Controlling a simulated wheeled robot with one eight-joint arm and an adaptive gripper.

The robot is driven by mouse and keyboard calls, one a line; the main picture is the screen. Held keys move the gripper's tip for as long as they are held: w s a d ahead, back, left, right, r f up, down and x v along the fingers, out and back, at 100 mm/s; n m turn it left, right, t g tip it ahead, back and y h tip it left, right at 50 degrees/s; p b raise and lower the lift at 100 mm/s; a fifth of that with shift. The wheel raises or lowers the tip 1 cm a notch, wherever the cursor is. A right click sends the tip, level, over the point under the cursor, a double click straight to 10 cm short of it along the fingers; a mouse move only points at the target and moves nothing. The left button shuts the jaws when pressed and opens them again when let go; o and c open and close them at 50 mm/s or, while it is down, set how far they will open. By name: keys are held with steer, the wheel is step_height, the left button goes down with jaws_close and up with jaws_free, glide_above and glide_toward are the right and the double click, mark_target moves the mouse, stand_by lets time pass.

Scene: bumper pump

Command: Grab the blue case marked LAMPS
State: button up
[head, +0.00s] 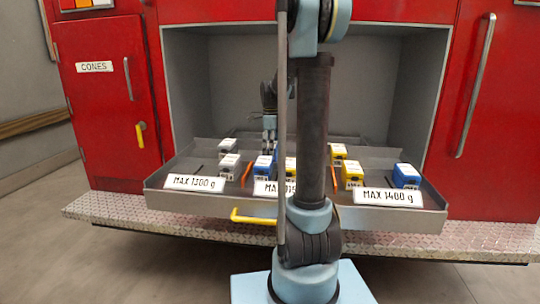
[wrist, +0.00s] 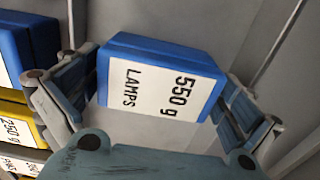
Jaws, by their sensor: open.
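The blue case marked LAMPS (wrist: 165,82) shows in the wrist view, with a white label that also reads 550 g. My gripper (wrist: 158,70) is open, with one finger on each side of the case. The fingers look very close to its sides, but I cannot tell whether they touch. In the head view my gripper (head: 270,135) is above the back middle of the tray, partly behind my own arm. There the case is mostly hidden, and I cannot read its label.
The grey pull-out tray (head: 210,203) has compartments with weight-limit labels. Another blue case (head: 262,166), a yellow case (head: 352,175) and a blue case at the right (head: 405,175) stand in it. In the wrist view a yellow 250 g case (wrist: 20,122) is at left.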

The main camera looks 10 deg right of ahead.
steer(key=shift+f, duration=1.05)
steer(key=c, duration=1.2)
steer(key=shift+c, duration=0.2)
steer(key=shift+r, duration=0.15)
